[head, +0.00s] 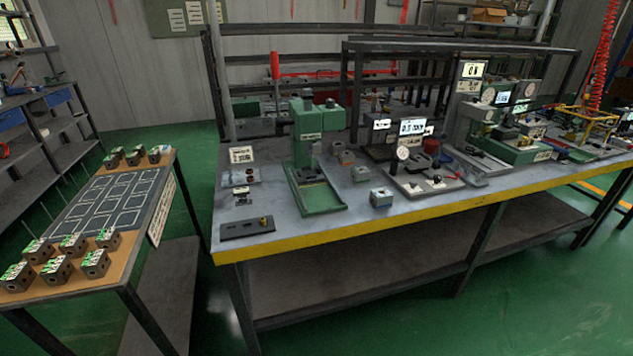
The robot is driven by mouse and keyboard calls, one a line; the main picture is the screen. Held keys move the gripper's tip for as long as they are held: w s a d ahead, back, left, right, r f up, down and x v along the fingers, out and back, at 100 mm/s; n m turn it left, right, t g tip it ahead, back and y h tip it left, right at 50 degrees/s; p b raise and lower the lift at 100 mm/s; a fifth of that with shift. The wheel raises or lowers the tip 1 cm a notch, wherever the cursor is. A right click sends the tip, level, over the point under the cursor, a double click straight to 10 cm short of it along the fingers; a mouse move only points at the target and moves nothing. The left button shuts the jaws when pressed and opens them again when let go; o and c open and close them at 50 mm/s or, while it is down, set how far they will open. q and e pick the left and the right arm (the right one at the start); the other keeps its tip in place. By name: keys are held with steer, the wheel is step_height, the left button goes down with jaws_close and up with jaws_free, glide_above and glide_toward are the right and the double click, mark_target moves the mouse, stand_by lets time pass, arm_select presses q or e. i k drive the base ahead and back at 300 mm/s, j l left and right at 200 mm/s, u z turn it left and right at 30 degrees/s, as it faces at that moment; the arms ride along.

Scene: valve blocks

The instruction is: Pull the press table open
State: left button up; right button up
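A green arbor press (318,125) stands upright on the left half of the grey workbench, with a red-handled lever (275,67) at its left. Its low green table (318,197) extends forward from the column toward the bench's front edge. A small dark part with a brass-coloured bit sits at the column's foot on this table. I cannot tell from this view whether the table is pulled out or pushed in. Neither of my grippers is in view.
The workbench (400,215) has a yellow front edge and carries a grey block (381,197), a dark plate (247,228) and gauge stations to the right. A side table (165,200) with several valve blocks stands left.

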mark_target(307, 175)
steer(key=i+l, duration=0.15)
steer(key=l, duration=0.25)
steer(key=i+l, duration=0.15)
steer(key=l, duration=0.2)
steer(key=i+l, duration=0.15)
steer(key=l, duration=0.25)
